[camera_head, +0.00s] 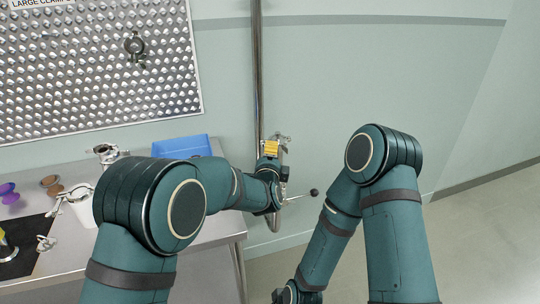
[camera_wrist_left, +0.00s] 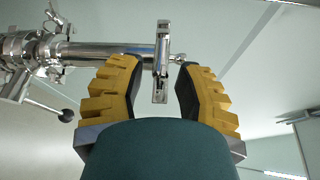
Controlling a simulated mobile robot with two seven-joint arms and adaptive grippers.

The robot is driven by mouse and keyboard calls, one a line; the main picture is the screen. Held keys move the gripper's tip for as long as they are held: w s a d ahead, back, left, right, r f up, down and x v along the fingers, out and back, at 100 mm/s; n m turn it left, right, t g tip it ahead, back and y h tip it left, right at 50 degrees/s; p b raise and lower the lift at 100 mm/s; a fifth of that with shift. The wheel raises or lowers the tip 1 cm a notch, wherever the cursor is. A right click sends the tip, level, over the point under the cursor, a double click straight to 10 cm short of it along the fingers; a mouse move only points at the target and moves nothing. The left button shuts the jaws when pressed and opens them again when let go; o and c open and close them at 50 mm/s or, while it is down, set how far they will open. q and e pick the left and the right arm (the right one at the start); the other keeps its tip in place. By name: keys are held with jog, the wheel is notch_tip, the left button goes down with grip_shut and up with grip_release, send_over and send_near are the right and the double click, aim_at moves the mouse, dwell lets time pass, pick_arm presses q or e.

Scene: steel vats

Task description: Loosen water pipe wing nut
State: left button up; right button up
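A steel water pipe (camera_head: 257,75) runs down the wall, with a clamp fitting (camera_head: 283,139) beside my left gripper (camera_head: 271,149). In the left wrist view, the pipe (camera_wrist_left: 105,49) comes in from the left. A shiny, long, flat metal piece (camera_wrist_left: 162,60), apparently the wing nut, stands upright in the picture between the yellow fingertips of my left gripper (camera_wrist_left: 158,80). The fingers are apart, with gaps on both sides of the metal piece; I see no contact.
A black-knobbed lever (camera_head: 314,192) sticks out to the right below my left gripper. It also shows in the wrist view (camera_wrist_left: 66,115). A steel table (camera_head: 225,226) at left holds a blue bin (camera_head: 182,147), a white cup and clamps. The floor at right is clear.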

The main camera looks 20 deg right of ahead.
pick_arm(q)
jog(key=shift+w, duration=0.25)
grip_shut()
jog(key=shift+n, duration=0.3)
